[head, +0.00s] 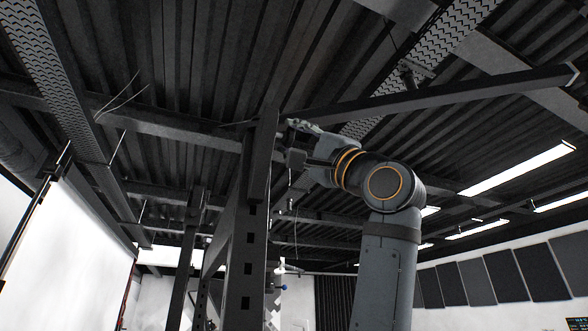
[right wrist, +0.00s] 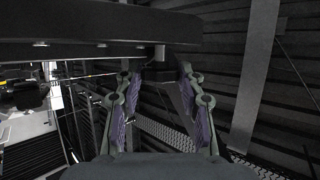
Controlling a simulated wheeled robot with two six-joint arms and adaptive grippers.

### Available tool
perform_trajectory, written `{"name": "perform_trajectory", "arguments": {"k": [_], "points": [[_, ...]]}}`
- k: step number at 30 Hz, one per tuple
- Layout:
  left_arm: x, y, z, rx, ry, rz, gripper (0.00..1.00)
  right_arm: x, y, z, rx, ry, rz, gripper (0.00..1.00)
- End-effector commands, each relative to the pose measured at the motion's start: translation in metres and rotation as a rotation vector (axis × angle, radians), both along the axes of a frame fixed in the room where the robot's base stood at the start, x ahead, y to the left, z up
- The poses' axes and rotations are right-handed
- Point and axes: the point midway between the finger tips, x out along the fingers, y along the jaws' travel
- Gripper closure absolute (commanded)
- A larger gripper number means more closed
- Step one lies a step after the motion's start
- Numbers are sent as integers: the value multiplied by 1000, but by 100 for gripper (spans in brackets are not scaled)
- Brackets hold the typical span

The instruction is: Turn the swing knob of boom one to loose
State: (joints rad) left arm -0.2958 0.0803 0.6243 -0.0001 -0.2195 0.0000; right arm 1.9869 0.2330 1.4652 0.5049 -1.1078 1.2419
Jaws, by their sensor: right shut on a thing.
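Boom one (head: 450,97) is a long dark bar that runs from the top of the dark post (head: 262,160) out to the upper right in the head view. My right gripper (head: 293,140) is at the post end of the boom, just under the bar. In the right wrist view the bar (right wrist: 90,28) crosses the top, and a short grey stem, which looks like part of the swing knob (right wrist: 158,54), shows below it between the fingertips. The two fingers with purple pads (right wrist: 160,78) are closed on the knob, which is small and partly hidden. Its setting cannot be read. My left gripper is out of view.
A perforated upright (head: 240,265) stands left of my right arm. Ceiling beams and a patterned metal tray (head: 45,60) run overhead. Dark wall panels (head: 510,272) and strip lights (head: 515,170) are at the right. Open space lies right of my right arm.

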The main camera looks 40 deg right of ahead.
Motion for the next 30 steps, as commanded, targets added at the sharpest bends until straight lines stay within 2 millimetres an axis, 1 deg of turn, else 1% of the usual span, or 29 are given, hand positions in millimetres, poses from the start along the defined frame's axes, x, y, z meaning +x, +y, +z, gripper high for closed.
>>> {"name": "perform_trajectory", "arguments": {"k": [1,2,11,16,20,23,30], "points": [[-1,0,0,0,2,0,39,0,0,0,1,-1,0,90],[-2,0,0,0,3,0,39,0,0,0,1,-1,0,93],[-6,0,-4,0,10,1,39,1,0,-1,-9,-44,0,93],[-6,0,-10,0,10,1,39,3,-1,-3,-30,-136,0,93],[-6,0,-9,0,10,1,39,5,-2,-2,-55,-237,0,93],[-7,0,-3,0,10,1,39,6,-2,0,-75,-323,0,93],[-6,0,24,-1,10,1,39,8,-3,3,-115,-497,0,93]]}}
